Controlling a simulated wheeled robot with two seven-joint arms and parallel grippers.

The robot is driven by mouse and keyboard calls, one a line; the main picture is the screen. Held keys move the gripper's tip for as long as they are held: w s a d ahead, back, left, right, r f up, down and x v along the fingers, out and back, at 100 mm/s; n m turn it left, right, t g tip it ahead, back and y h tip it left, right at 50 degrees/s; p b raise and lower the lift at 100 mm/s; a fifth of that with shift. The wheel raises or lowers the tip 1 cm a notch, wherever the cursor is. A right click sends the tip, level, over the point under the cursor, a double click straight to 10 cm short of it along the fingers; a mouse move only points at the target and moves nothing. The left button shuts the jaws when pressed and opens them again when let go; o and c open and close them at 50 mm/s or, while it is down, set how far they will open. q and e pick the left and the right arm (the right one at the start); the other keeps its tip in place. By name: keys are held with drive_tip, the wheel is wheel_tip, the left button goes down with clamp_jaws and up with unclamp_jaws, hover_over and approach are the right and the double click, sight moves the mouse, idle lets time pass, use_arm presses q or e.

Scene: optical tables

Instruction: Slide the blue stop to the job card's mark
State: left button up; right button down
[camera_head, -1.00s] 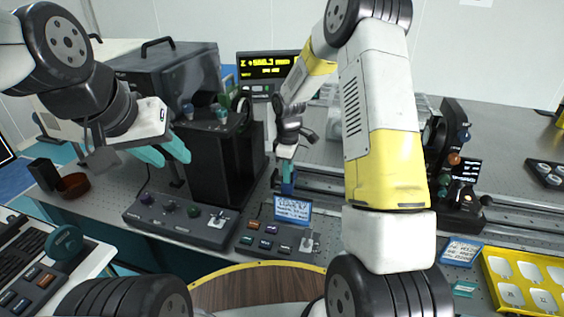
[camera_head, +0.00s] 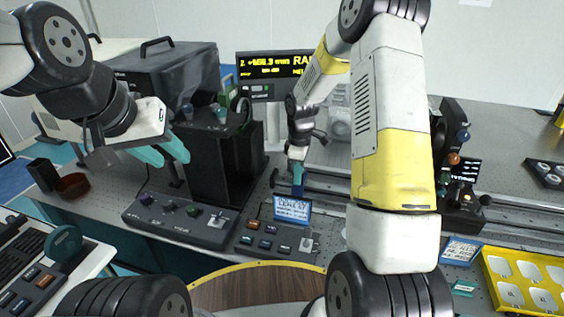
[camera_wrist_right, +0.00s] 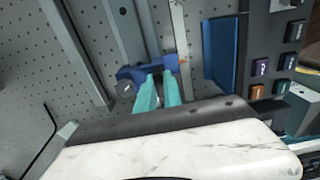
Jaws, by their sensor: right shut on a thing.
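The blue stop (camera_wrist_right: 148,68) sits across the rail (camera_wrist_right: 135,35) in the right wrist view, beside a pale scale strip (camera_wrist_right: 178,30). My right gripper (camera_wrist_right: 158,82) is shut on it, with teal fingers close together at the stop. In the head view the right gripper (camera_head: 298,172) reaches down to the blue stop (camera_head: 297,189), just behind the blue-framed job card (camera_head: 292,209). The card's writing is too small to read surely. My left gripper (camera_head: 172,152) is open and empty, in the air left of the black housing.
A yellow-lettered display (camera_head: 270,70) stands behind the rail. Control boxes with knobs and buttons (camera_head: 180,218) line the front edge. A black housing (camera_head: 225,155) stands left of the rail. A yellow tray (camera_head: 520,278) lies at the front right.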

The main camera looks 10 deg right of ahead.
drive_tip(key=s+d, duration=0.1)
drive_tip(key=d, duration=0.2)
drive_tip(key=s+d, duration=0.1)
drive_tip(key=d, duration=0.2)
drive_tip(key=s+d, duration=0.2)
drive_tip(key=d, duration=0.1)
drive_tip(key=shift+d, duration=0.2)
drive_tip(key=shift+w, duration=0.1)
drive_tip(key=c, duration=1.5)
unclamp_jaws()
wheel_tip(320, 180, up, 8)
drive_tip(key=shift+f, duration=0.1)
